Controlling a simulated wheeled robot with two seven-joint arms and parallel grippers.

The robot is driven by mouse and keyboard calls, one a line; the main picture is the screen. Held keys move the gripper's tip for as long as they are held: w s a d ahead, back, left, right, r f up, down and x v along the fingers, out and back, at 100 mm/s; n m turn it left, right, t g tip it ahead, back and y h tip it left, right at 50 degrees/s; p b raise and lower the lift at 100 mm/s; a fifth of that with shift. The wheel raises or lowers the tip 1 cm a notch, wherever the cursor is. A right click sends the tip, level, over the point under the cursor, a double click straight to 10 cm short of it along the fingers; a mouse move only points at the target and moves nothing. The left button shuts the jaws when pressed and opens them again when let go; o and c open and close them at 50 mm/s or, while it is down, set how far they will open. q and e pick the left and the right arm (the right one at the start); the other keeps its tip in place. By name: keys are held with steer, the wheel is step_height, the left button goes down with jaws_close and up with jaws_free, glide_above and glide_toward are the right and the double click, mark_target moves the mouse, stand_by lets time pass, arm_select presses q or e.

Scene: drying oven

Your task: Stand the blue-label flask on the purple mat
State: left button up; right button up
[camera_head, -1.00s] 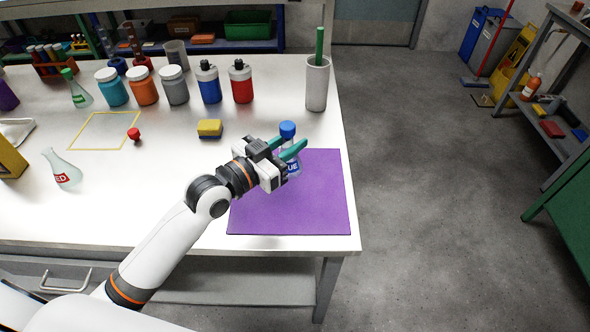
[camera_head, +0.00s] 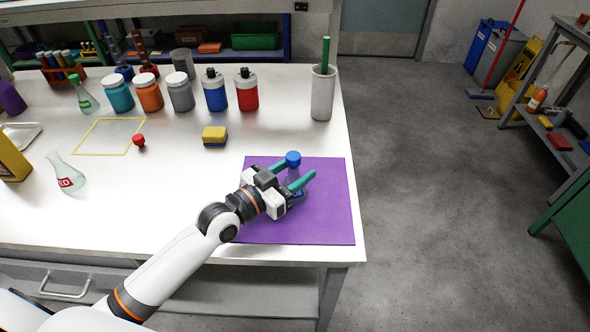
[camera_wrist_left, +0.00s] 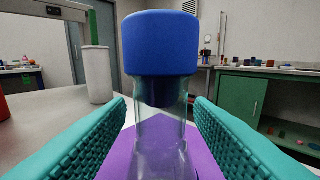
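The blue-label flask (camera_head: 292,159) has a blue cap and stands upright on the purple mat (camera_head: 328,218). Its label is mostly hidden by my gripper in the head view. My left gripper (camera_head: 298,167) has its teal fingers spread, one on each side of the flask. In the left wrist view the flask's clear neck and blue cap (camera_wrist_left: 160,45) stand between the fingers (camera_wrist_left: 160,108), with a small gap on both sides. My right gripper is not in view.
A red-label flask (camera_head: 67,176) stands at the left. A yellow-blue sponge (camera_head: 214,134), a red stopper (camera_head: 139,141) and a white cylinder with a green rod (camera_head: 322,98) are behind the mat. The mat's right and front parts are clear.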

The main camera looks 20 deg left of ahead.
arm_select(q)
steer(key=shift+r, duration=0.25)
steer(key=v, duration=1.2)
steer(key=shift+f+b, duration=0.15)
steer(key=shift+b, duration=0.15)
